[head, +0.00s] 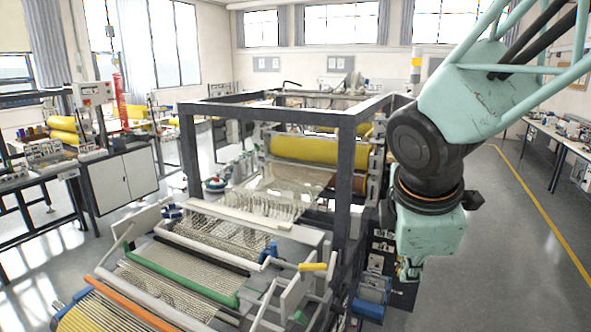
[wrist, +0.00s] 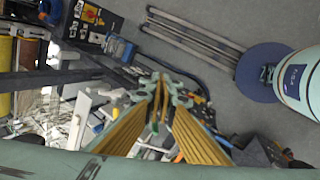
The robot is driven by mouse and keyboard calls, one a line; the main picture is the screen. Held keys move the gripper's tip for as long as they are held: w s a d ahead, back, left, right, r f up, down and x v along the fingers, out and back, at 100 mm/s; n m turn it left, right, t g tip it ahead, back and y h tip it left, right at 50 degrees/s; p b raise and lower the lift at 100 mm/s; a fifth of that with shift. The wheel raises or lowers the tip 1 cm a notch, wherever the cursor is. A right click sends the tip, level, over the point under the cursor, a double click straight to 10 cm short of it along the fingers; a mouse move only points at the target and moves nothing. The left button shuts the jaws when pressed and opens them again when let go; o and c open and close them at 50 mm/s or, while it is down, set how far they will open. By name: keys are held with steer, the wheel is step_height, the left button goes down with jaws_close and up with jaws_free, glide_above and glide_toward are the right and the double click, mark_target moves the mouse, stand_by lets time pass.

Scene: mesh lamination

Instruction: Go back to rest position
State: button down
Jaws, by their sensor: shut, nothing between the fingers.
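My gripper (head: 409,268) hangs below my green arm on the right side of the head view, beside the dark frame of the lamination machine (head: 346,190). In the wrist view my gripper (wrist: 158,128) shows its yellow-striped fingers drawn together at the tips. It is shut and empty. The fingers appear to be in free air, apart from the machine, with the floor and machine parts below them.
The machine's rollers, including a yellow roller (head: 305,148) and a green roller (head: 180,277), lie left of my arm. A white cabinet (head: 122,182) stands at the left. A bench (head: 560,140) stands at the far right. The floor (head: 500,260) right of my arm is clear.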

steer(key=s+f+m+y+b, duration=0.1)
steer(key=s+f+m+b, duration=0.1)
steer(key=s+m+b, duration=0.3)
steer(key=s+a+f+m+y+b, duration=0.1)
steer(key=s+m+b, duration=0.4)
steer(key=s+m, duration=0.6)
steer(key=s+f, duration=0.1)
steer(key=s, duration=0.5)
steer(key=shift+s, duration=0.3)
